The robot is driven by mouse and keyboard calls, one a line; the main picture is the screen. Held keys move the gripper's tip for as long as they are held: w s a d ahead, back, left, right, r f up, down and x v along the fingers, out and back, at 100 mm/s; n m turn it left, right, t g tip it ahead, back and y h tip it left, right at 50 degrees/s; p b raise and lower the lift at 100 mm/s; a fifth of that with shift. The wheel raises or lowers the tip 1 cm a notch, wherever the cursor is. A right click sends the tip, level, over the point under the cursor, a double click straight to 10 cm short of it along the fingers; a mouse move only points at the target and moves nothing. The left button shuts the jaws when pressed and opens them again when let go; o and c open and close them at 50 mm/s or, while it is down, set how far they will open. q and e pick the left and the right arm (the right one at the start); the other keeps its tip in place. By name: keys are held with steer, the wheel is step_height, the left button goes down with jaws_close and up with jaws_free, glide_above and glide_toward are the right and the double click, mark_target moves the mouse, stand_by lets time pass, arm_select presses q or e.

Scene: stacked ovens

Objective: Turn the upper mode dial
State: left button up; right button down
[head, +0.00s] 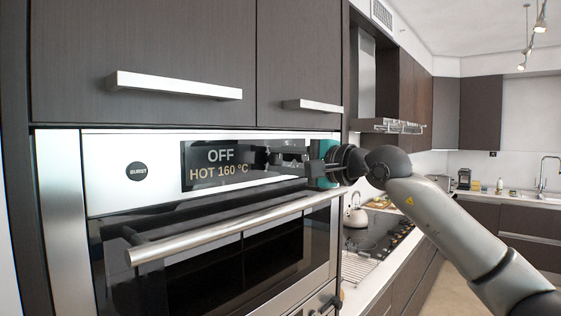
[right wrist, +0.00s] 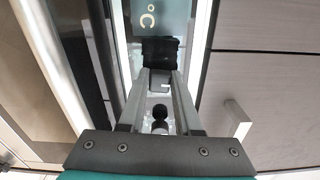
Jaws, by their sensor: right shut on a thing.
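The upper oven's front panel (head: 108,165) carries a dark display (head: 213,166) that reads "OFF" and "HOT 160 °C". My right gripper (head: 270,157) reaches in from the right and is at the panel just right of the display. Its fingers are shut on the upper mode dial, which the dark fingertips largely hide. In the right wrist view the fingertips (right wrist: 160,52) meet at the panel beside the "°C" text. A small round black knob (right wrist: 160,113) shows between the finger bars there. My left gripper is not in view.
The oven's long bar handle (head: 225,230) juts out below the panel, close under my right gripper. Dark cabinets with a bar handle (head: 175,86) are above. A hob (head: 375,250) and a kettle (head: 355,217) stand to the right.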

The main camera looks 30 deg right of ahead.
steer(key=shift+n, duration=0.7)
steer(key=c, duration=0.6)
jaws_free()
steer(key=b+v, duration=0.8)
steer(key=v, duration=0.7)
steer(key=shift+s, duration=0.15)
